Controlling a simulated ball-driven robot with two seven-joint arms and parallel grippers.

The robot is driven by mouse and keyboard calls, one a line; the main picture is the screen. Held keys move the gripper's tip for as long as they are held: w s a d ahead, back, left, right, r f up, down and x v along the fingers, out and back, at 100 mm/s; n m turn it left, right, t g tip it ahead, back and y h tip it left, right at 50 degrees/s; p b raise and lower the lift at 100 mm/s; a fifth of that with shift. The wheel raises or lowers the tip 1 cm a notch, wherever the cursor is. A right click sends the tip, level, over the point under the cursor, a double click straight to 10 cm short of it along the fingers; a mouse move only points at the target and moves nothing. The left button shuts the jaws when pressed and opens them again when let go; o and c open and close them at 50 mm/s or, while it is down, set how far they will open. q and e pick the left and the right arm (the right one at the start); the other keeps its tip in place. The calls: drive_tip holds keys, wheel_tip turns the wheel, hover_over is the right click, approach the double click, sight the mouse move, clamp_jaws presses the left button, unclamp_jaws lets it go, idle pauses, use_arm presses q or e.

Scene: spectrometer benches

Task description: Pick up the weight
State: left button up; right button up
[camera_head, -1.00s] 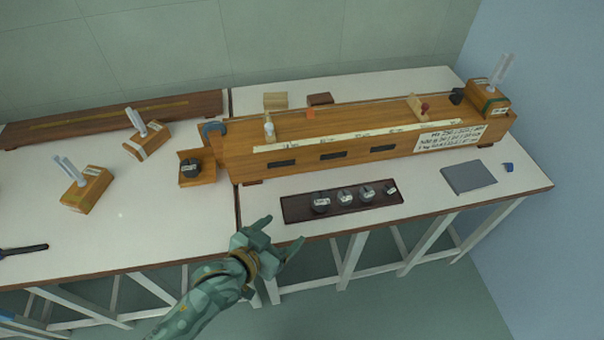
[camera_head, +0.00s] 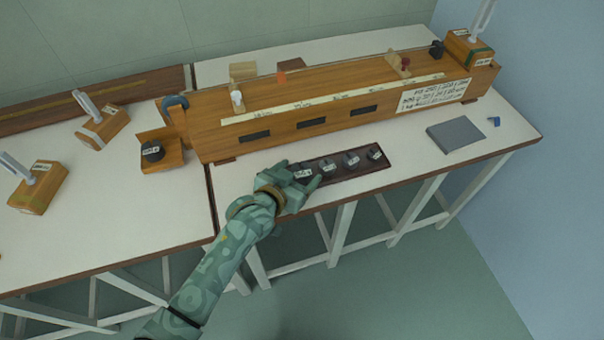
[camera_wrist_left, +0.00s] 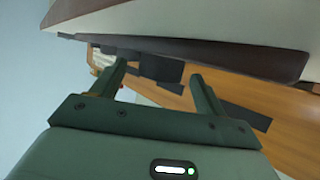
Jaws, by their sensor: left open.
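Several dark cylindrical weights with pale labels stand in a row on a dark brown tray (camera_head: 345,177) on the right bench. The leftmost weight (camera_head: 302,171) is close to my left gripper, and the others, such as the rightmost weight (camera_head: 375,152), stand clear. Another dark weight (camera_head: 153,151) rests on a wooden holder at the left. My left gripper (camera_head: 303,175) is open at the tray's left end, its fingers beside the leftmost weight. I cannot tell whether they touch it. The left wrist view shows the open fingers (camera_wrist_left: 160,80) with no weight clearly between them. My right gripper is out of view.
A long wooden spectrometer bench (camera_head: 330,105) with a scale lies behind the tray. A grey flat pad (camera_head: 455,135) and a small blue object (camera_head: 494,121) are at the right. Wooden blocks (camera_head: 102,127) stand on the left table. White tabletop is free right of the tray.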

use_arm(q)
drive_tip(key=shift+w+d+f, duration=0.15)
drive_tip(key=shift+w, duration=0.15)
drive_tip(key=c, duration=1.4)
